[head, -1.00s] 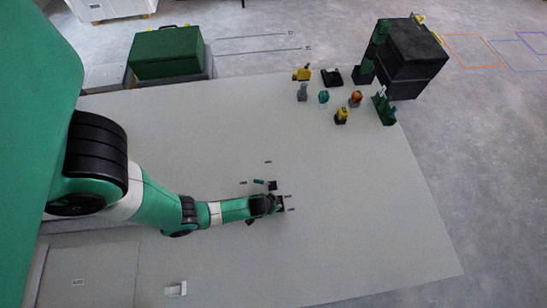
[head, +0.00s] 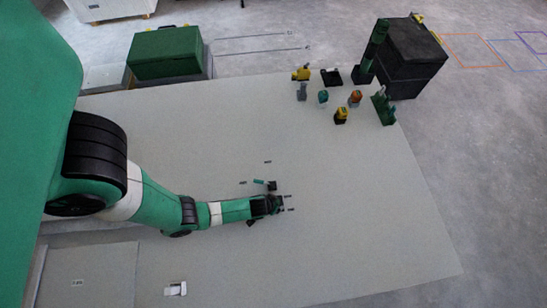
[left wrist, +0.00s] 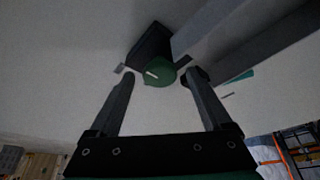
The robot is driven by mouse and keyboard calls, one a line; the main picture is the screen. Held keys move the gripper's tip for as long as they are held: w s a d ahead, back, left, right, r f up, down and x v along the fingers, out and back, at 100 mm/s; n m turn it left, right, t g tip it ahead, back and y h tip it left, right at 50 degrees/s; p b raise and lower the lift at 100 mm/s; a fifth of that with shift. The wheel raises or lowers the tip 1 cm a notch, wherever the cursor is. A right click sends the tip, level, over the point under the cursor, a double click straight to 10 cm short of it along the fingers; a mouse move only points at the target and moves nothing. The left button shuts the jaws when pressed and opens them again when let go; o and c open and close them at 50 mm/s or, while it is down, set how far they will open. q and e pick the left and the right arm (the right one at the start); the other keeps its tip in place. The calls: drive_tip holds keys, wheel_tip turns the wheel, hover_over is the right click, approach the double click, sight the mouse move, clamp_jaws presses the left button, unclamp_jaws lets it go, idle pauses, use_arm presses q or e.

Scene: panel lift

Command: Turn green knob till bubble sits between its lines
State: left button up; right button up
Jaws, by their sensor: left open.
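In the left wrist view a round green knob (left wrist: 160,71) with a white line on its face sits on the front of a dark block (left wrist: 147,43). My left gripper (left wrist: 161,76) is open, with one finger on each side of the knob and visible gaps between. In the head view the left gripper (head: 281,205) is low over the grey table, and it hides the knob. A short teal-green strip (head: 259,182) lies beside a small dark piece there; a green strip (left wrist: 238,77) also shows in the wrist view. I cannot make out a bubble or its lines. My right gripper is not in view.
Several small items, among them a yellow-and-black one (head: 341,115), stand at the table's far right corner near a black box (head: 412,62). A white piece (head: 176,289) lies at the front. The table (head: 370,220) right of the gripper is clear.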

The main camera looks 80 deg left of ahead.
use_arm(q)
drive_tip(key=p+v, duration=0.8)
drive_tip(key=v, duration=0.3)
drive_tip(key=shift+s+r, duration=0.15)
drive_tip(key=shift+r, duration=0.1)
